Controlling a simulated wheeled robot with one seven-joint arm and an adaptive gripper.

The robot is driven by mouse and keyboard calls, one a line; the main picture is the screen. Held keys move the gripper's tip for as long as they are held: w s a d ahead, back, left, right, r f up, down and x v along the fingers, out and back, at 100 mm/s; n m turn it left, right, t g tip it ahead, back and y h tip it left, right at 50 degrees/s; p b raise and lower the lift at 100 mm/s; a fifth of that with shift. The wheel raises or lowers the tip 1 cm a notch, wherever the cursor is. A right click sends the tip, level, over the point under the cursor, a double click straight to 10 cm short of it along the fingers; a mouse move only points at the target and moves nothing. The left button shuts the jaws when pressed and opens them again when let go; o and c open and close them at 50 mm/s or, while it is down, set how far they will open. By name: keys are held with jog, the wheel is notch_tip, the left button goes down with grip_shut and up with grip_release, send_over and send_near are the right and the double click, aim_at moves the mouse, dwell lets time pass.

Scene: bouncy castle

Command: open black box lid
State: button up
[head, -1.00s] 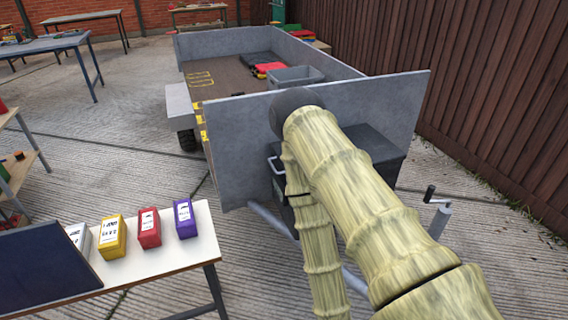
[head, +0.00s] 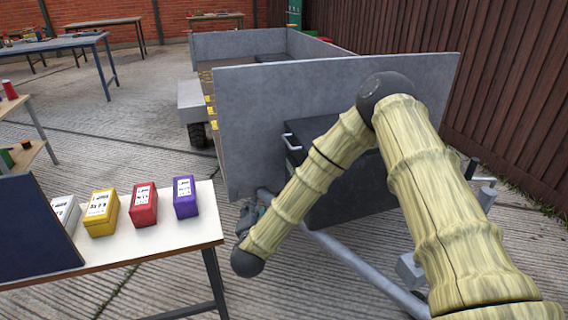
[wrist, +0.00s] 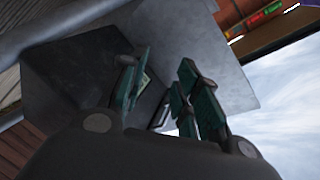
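The black box (head: 345,180) sits on the trailer's front frame, against the grey end panel, with a light handle (head: 291,142) on its left side. Its lid looks shut, and my arm hides part of it. In the wrist view the dark box (wrist: 60,85) fills the left, partly behind a finger. My gripper (wrist: 162,88) shows there with its teal fingers spread apart and nothing seen between them. In the head view my gripper (head: 252,214) is partly hidden by my wrist, low and left of the box, and appears apart from it.
The grey trailer panel (head: 300,95) stands behind the box. A white table (head: 120,240) with yellow, red and purple boxes is at the left. Trailer frame bars (head: 350,262) run low in front. A wooden fence (head: 500,100) closes the right side.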

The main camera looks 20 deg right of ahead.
jog(key=w+d+r+m+g+h+b, duration=0.1)
jog(key=w+d+r+m+h+b, duration=0.2)
jog(key=r+m+h, duration=0.25)
jog(key=w+d+r+m+h+b, duration=0.3)
jog(key=d+r+m+h+b, duration=0.1)
jog(key=r+m, duration=0.15)
jog(key=b+x, duration=0.1)
jog(key=x, duration=0.9)
jog(key=shift+w+r, duration=0.4)
jog(key=shift+y, duration=0.25)
grip_shut()
